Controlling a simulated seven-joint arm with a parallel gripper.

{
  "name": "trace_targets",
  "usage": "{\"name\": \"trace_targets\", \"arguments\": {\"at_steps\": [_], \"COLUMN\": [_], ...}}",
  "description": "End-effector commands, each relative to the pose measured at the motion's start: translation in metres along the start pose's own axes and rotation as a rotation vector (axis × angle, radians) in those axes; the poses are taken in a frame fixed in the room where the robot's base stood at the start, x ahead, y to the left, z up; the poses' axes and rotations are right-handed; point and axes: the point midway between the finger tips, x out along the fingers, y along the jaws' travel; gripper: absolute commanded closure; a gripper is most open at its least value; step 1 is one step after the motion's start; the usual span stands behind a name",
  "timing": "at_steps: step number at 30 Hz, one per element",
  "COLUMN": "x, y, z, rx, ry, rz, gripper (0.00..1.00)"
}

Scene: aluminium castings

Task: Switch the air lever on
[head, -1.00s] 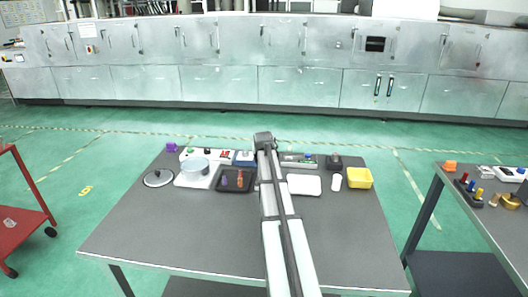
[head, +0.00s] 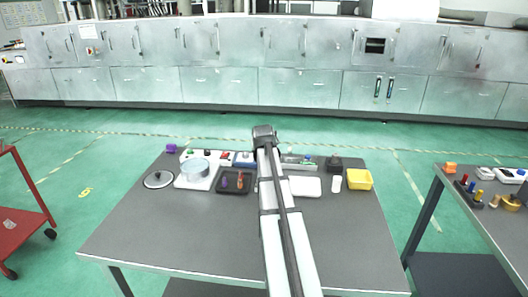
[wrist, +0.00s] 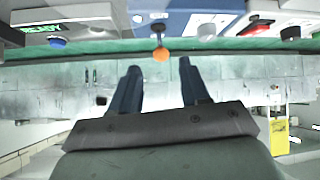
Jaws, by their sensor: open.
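The likely air lever (wrist: 160,42) shows in the wrist view, which looks upside down. It is a short rod with an orange ball end, standing out from a blue and white unit (wrist: 200,8). That unit appears in the head view as a small blue box (head: 245,158) at the table's back edge, left of my arm. My gripper (wrist: 157,64) is open, with the orange ball in line with the gap between its two dark fingertips. I cannot tell how near the ball is or whether anything touches. In the head view my gripper (head: 264,132) hides its own fingers.
A red switch (wrist: 257,27), a blue button (wrist: 57,42) and a READY display (wrist: 40,28) are close by. A pot (head: 195,168), a dark tray (head: 234,191), a white tray (head: 304,187) and a yellow bin (head: 359,179) share the table. Its front is clear.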

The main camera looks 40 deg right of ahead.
Motion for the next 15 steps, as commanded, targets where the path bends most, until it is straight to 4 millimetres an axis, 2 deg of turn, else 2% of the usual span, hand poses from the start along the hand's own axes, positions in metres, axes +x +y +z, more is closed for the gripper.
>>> {"name": "trace_targets", "arguments": {"at_steps": [1,6,15], "x": [-0.011,-0.032,-0.045], "y": [0.000,0.000,0.000], "z": [0.002,0.001,0.000], "rx": [0.000,0.000,0.000], "ry": [0.001,0.000,-0.001], "rz": [0.000,0.000,0.000], "gripper": [0.54,0.54,0.54]}}
